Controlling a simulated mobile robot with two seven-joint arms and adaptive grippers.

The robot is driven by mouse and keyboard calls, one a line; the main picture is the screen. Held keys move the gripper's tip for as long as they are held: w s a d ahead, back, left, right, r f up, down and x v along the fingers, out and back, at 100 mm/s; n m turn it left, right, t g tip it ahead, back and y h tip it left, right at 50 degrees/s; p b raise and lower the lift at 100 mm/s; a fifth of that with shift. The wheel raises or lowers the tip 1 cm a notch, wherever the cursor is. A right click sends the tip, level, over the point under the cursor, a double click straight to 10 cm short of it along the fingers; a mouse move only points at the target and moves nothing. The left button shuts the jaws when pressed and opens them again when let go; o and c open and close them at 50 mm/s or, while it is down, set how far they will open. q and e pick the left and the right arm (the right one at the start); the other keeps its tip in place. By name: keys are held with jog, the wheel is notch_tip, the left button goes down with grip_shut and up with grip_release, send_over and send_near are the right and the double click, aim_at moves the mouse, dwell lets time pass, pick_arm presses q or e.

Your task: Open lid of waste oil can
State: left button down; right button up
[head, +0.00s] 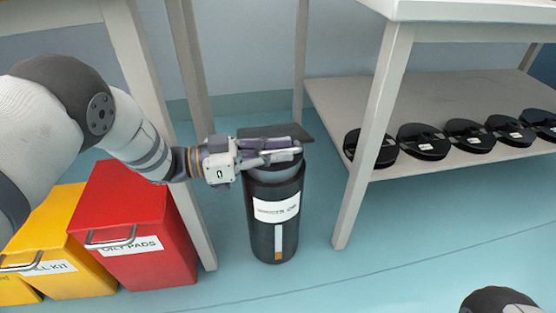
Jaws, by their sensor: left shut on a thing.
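The waste oil can (273,226) is a black upright cylinder with a white label, standing on the floor between the table legs. Its lid (282,131) is a flat dark plate at the top of the can, partly hidden by my left gripper. My left gripper (290,151) reaches in from the left and is shut at the lid's near edge, just above the can's rim. The exact contact is hidden by the fingers. My right gripper is out of view; only part of my right arm shows at the lower right.
A red bin (166,262) marked for oily pads and a yellow bin (80,275) stand left of the can. A table leg (373,140) is close on its right. Several black round units rest on a low shelf (440,84). The floor in front is clear.

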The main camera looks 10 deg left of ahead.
pick_arm(q)
jog(key=c, duration=1.7)
grip_release()
jog(key=shift+a, duration=0.1)
jog(key=shift+o, duration=0.2)
jog(key=shift+f, duration=0.1)
notch_tip(320, 180, up, 10)
jog(key=shift+r, duration=0.1)
